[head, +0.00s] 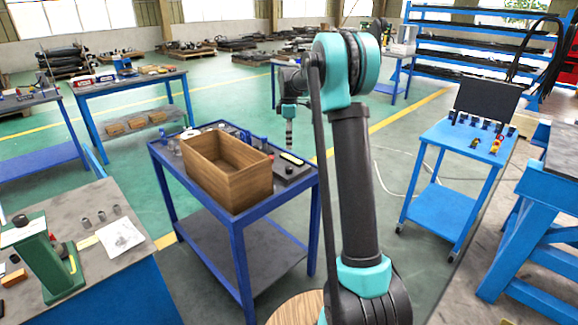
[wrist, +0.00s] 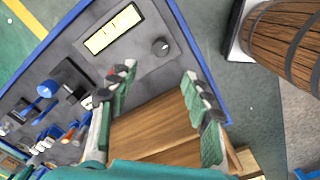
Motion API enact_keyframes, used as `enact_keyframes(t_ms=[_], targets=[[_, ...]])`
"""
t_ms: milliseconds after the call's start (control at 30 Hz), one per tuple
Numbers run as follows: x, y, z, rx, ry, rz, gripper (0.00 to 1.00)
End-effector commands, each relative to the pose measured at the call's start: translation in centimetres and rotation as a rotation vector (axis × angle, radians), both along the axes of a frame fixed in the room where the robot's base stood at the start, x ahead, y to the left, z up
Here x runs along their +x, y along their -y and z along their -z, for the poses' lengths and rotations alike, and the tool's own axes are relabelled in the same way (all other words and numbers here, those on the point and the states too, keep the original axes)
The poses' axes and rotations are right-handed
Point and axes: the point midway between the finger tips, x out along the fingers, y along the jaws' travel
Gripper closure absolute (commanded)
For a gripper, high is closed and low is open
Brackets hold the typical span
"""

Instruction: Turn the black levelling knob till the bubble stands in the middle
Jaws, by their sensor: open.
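A grey levelling block with a pale yellow vial (wrist: 114,28) and a round black knob (wrist: 160,46) lies at one end of a blue-framed cart. In the head view the yellow vial (head: 291,158) shows at the cart's far right corner; I cannot make out the knob there. The bubble's place in the vial is too small to tell. My gripper (wrist: 158,72) is open and empty, its green-padded fingers apart. The knob shows just beyond the fingertips, between their lines, apart from both. In the head view my gripper (head: 289,145) hangs over the cart beside the vial.
An open wooden box (head: 228,185) stands on the cart, close to the block and beneath my fingers in the wrist view. Blue clamps and small tools (wrist: 65,90) lie left of it. A wooden barrel (wrist: 285,40) stands beyond the cart.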

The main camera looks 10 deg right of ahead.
Motion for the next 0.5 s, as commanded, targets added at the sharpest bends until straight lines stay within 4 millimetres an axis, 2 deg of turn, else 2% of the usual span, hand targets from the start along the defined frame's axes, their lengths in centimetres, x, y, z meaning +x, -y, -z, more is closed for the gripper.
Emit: enact_keyframes(t_ms=[300, 500], targets=[[0.0, 0.0, 6.4, 0.0, 0.0, 0.001, 0.51], [0.0, 0.0, 9.9, 0.0, 0.0, 0.001, 0.51]])
